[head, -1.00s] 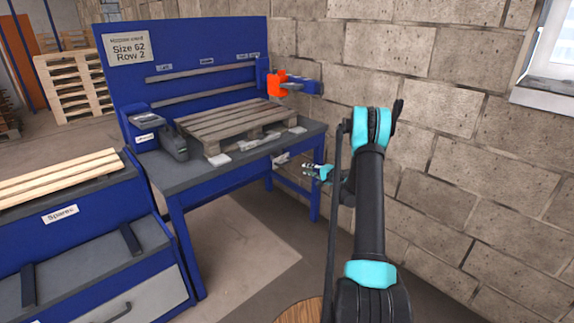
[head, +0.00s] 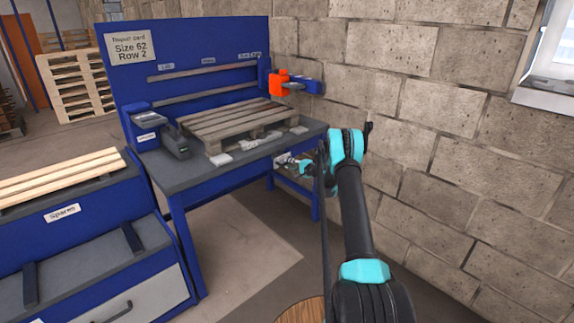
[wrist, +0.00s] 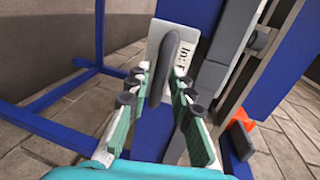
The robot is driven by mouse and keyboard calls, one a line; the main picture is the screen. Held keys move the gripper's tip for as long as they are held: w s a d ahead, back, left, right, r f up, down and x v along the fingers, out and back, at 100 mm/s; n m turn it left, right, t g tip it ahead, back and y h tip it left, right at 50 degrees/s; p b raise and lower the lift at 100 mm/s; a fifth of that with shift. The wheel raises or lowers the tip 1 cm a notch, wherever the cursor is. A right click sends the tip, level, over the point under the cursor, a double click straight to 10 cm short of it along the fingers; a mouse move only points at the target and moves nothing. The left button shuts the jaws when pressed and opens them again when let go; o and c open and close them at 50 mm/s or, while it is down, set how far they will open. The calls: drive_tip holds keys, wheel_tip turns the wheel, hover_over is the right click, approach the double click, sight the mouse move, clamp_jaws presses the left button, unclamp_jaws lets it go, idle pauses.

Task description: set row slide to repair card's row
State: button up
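The repair card (head: 130,48) on the back panel reads "Size 62, Row 2". My gripper (head: 287,160) is at the bench's front edge, near the right corner, partly hidden by my arm. In the wrist view my gripper (wrist: 163,72) is open. Its fingers lie on either side of a dark rounded handle (wrist: 166,84) in front of a grey plate (wrist: 160,45) with a partly readable white label. I cannot tell whether the fingers touch the handle, or whether it belongs to the row slide. Small white labels (head: 208,61) mark the panel's rails.
A wooden pallet (head: 235,122) lies on the blue bench (head: 180,173). A dark tool (head: 174,140) stands to its left, and an orange block (head: 278,84) is on the right-hand post. A spares cabinet (head: 90,240) with planks stands left. A block wall is close on the right.

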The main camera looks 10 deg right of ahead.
drive_tip(key=shift+x, duration=1.15)
drive_tip(key=shift+c, duration=0.6)
clamp_jaws()
